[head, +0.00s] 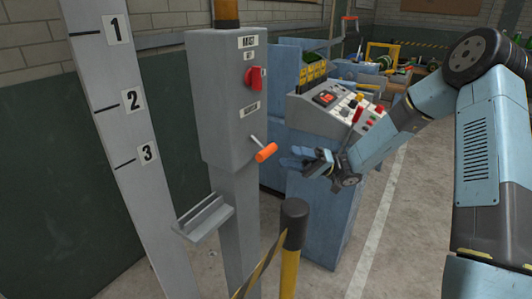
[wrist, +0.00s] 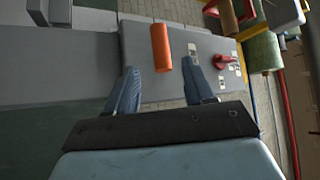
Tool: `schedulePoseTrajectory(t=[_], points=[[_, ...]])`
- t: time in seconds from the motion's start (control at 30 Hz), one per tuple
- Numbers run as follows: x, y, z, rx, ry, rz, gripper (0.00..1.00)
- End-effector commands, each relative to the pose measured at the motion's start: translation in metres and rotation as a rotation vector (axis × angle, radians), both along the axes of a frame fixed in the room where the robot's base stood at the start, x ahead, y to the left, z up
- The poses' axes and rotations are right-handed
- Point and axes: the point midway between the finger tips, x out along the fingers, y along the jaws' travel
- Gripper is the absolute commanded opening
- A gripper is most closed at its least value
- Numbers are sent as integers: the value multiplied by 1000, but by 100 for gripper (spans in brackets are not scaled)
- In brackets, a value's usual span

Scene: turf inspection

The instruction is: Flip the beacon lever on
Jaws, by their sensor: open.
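The beacon lever (head: 259,146) sticks out from the front of a grey control box (head: 222,110) on a post, with its orange handle (head: 266,153) pointing down and toward the right. An amber beacon (head: 227,12) sits on top of the box. My gripper (head: 290,157) is open and empty, just right of the handle. In the wrist view, the orange handle (wrist: 161,45) appears between the fingertips of my gripper (wrist: 160,66), slightly nearer the right one. I see no clear contact.
A red rotary switch (head: 253,78) sits higher on the box. A grey ledge (head: 203,217) juts from the post below. A black-topped yellow bollard (head: 291,225) with striped tape stands in front. A blue console (head: 335,115) with buttons stands behind my gripper. A numbered grey board (head: 125,110) stands left.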

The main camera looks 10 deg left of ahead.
Motion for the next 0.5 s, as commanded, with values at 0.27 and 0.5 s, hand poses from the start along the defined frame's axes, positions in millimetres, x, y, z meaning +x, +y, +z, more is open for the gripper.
schedulePoseTrajectory(t=[0.27, 0.5], points=[[-22, 40, 19, -1, -2, 3, 53], [-34, 64, 31, -2, -2, 2, 53]])
